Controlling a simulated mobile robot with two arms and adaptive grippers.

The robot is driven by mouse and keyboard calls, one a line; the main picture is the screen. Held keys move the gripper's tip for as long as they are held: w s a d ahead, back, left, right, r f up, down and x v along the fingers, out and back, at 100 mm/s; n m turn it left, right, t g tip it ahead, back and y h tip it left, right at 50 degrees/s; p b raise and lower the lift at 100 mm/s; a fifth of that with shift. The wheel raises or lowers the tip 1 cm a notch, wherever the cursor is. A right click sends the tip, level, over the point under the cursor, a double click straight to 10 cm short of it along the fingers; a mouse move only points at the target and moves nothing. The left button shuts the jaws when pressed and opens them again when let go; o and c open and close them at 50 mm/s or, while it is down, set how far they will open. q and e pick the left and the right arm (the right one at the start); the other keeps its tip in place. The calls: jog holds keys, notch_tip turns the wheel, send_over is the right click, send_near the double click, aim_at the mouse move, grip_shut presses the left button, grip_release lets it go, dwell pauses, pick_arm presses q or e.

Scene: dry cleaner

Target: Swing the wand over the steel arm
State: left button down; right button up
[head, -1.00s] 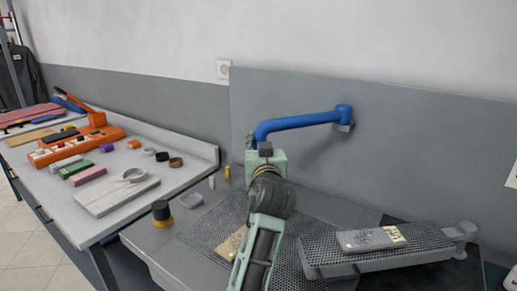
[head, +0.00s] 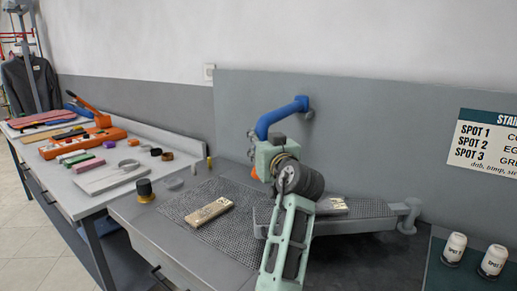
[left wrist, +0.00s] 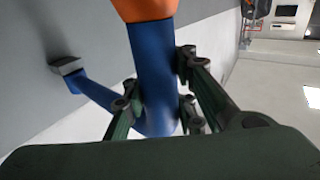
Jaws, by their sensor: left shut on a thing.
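The wand is a jointed blue tube (head: 280,116) reaching out from a bracket on the grey back panel. An orange part (head: 254,174) shows near my gripper at its free end. In the left wrist view the blue tube (left wrist: 153,65) runs between the fingers of my left gripper (left wrist: 156,92), which is shut on it below the orange part. The steel arm (head: 370,208), a perforated grey board, extends to the right behind my left arm, which hides part of it. A light labelled piece (head: 332,206) lies on it. My right gripper is not in view.
A tan labelled block (head: 208,212) lies on the mesh surface (head: 187,198) left of my arm. A black-and-yellow knob (head: 145,190) stands at the left. Two white SPOT containers (head: 455,247) stand at the right. A side table (head: 60,183) holds tools and coloured blocks.

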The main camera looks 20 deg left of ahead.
pick_arm(q)
jog(key=shift+s+a+f, duration=0.1)
jog(key=shift+f, duration=0.3)
jog(key=c, duration=2)
grip_release()
jog(key=shift+a, duration=0.1)
jog(key=o, duration=0.6)
jog(key=shift+s+a+r, duration=0.1)
jog(key=shift+s+r, duration=0.2)
jog(key=shift+s, duration=0.15)
jog(key=shift+w, duration=0.1)
jog(key=shift+r, duration=0.2)
